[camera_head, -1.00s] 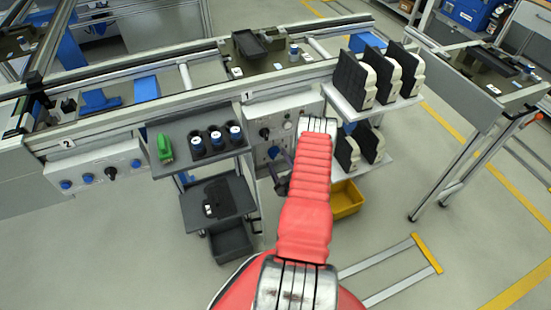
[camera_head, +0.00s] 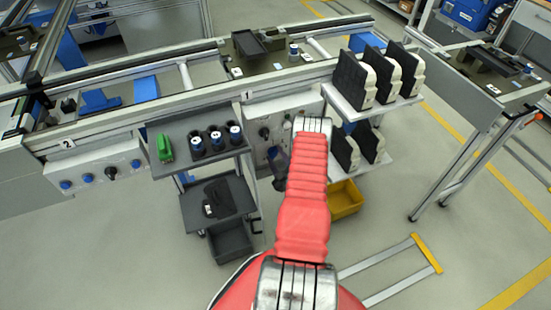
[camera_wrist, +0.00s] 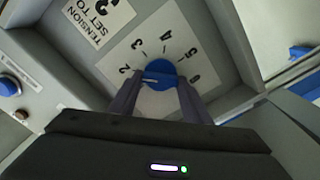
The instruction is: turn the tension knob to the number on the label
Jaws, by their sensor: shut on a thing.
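The blue tension knob (camera_wrist: 161,73) sits on a white dial with numbers from about 2 to 6 around it. A pale mark on the knob faces left, roughly toward the 2. My gripper (camera_wrist: 155,84) has its two dark fingers on either side of the knob, shut on it. The white label (camera_wrist: 97,18) at the top left reads "TENSION SET TO"; its digit is partly cut off by the frame edge and looks like a 3. In the head view, my gripper (camera_head: 279,163) is at the station 1 panel (camera_head: 262,112), partly hidden by my red arm.
Left of my arm stands a dark cart (camera_head: 184,128) with a green item (camera_head: 165,147) and several black-and-blue cylinders. To the right, a shelf (camera_head: 345,101) carries several black-and-white parts, above a yellow bin (camera_head: 346,199). The station 2 panel (camera_head: 98,167) is further left.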

